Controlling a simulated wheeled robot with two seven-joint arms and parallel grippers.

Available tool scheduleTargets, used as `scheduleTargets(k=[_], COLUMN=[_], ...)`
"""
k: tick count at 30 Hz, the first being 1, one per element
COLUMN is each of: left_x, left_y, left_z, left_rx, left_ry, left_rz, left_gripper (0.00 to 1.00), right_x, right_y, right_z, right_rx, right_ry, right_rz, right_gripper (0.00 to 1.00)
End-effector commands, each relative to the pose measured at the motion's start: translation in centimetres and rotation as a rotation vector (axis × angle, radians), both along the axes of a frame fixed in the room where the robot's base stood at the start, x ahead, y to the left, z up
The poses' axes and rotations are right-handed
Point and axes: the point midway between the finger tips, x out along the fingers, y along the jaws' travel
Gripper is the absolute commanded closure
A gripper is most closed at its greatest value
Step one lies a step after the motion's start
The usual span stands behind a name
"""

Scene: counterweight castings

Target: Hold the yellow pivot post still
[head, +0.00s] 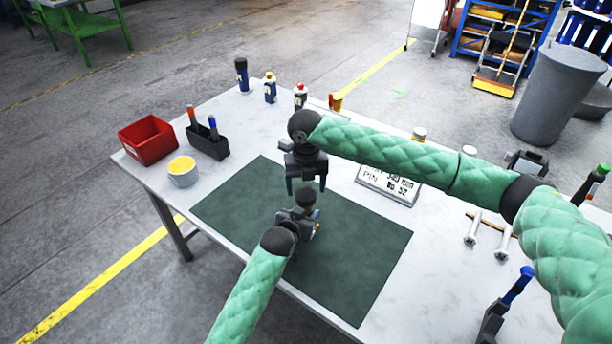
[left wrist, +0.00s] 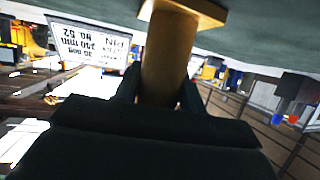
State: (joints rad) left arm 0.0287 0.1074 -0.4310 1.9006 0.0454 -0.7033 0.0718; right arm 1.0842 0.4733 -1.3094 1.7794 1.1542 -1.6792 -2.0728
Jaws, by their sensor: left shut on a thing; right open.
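The yellow pivot post (left wrist: 165,60) stands between the two dark fingers of my left gripper in the left wrist view, with its wide flat yellow foot (left wrist: 200,10) at the top edge. My left gripper (head: 305,222) is shut on the post above the green mat. In the head view the post is mostly hidden by the gripper; a dark rounded piece (head: 306,195) shows at its top. My right gripper (head: 306,188) is open and points down just above that piece. Nothing shows between its fingers; whether they touch the piece is unclear.
The dark green mat (head: 375,255) lies on the white table. A red bin (head: 148,140), a black pen holder (head: 208,143) and a cup with yellow contents (head: 183,176) stand left. A printed sign (head: 388,186) is behind the mat; metal bolts (head: 473,229) lie right.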

Motion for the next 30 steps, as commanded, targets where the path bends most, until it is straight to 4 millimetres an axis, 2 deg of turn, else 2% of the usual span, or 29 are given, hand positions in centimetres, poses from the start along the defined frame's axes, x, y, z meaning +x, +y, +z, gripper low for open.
scheduleTargets(k=[6, 15, 16, 21, 23, 30], left_x=[0.0, 0.0, 0.0, 0.0, 0.0, 0.0], left_y=[0.0, 0.0, 0.0, 0.0, 0.0, 0.0], left_z=[0.0, -0.1, -0.1, -0.1, -0.1, -0.1], left_rx=[0.000, 0.000, 0.000, 0.000, 0.000, 0.000], left_ry=[0.001, 0.001, 0.001, 0.001, 0.001, 0.001], left_rz=[0.000, 0.000, 0.000, 0.000, 0.000, 0.000], left_gripper=[1.00, 1.00, 1.00, 1.00, 1.00, 1.00], right_x=[0.1, 0.0, 0.0, 0.0, 0.0, 0.0], right_y=[0.0, 0.0, 0.0, 0.0, 0.0, 0.0], right_z=[-2.2, -2.5, -2.5, -2.5, -2.5, -2.5], right_rx=[0.000, 0.000, 0.000, 0.000, 0.000, 0.000], right_ry=[0.000, -0.001, -0.001, -0.001, 0.000, 0.000], right_rz=[0.000, 0.000, 0.000, 0.000, 0.000, -0.020], right_gripper=[0.28, 0.28, 0.30, 0.64, 0.74, 0.74])
